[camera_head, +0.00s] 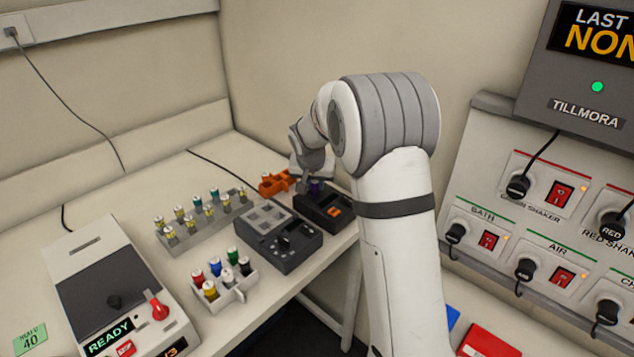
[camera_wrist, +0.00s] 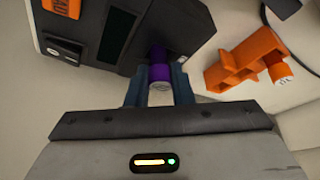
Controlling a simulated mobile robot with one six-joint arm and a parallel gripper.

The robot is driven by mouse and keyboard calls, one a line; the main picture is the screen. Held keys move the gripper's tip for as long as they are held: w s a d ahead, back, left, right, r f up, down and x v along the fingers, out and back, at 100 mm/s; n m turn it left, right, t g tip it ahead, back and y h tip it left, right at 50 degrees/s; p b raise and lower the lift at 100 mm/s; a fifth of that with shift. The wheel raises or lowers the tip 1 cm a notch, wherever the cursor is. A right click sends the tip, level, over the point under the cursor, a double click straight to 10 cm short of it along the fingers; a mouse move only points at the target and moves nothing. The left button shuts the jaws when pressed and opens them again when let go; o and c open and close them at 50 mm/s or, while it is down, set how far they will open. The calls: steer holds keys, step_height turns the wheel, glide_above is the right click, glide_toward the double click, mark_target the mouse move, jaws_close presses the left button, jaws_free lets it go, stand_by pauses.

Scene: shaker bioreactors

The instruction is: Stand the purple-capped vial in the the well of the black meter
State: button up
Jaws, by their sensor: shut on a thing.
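The purple-capped vial (camera_wrist: 160,73) is between the two blue-grey fingers of my gripper (camera_wrist: 160,92) in the wrist view. Its pale cap top faces the camera and its lower part points away, at the edge of the black meter (camera_wrist: 88,22). In the head view my gripper (camera_head: 311,184) is over the back part of the black meter (camera_head: 328,212), and a bit of purple shows there. The well is hidden behind the vial and fingers. I cannot tell whether the vial's bottom is inside the well or above it.
An orange holder (camera_wrist: 236,66) with a vial stands close beside the meter; it also shows in the head view (camera_head: 273,183). A dark grey device (camera_head: 280,247), a grey vial rack (camera_head: 203,222) and a white rack (camera_head: 230,290) of coloured caps stand to the left.

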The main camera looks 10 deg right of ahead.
mark_target(315, 182)
steer(key=shift+f, duration=0.1)
steer(key=o, duration=1)
steer(key=shift+r+p, duration=1.8)
steer(key=shift+r, duration=1.7)
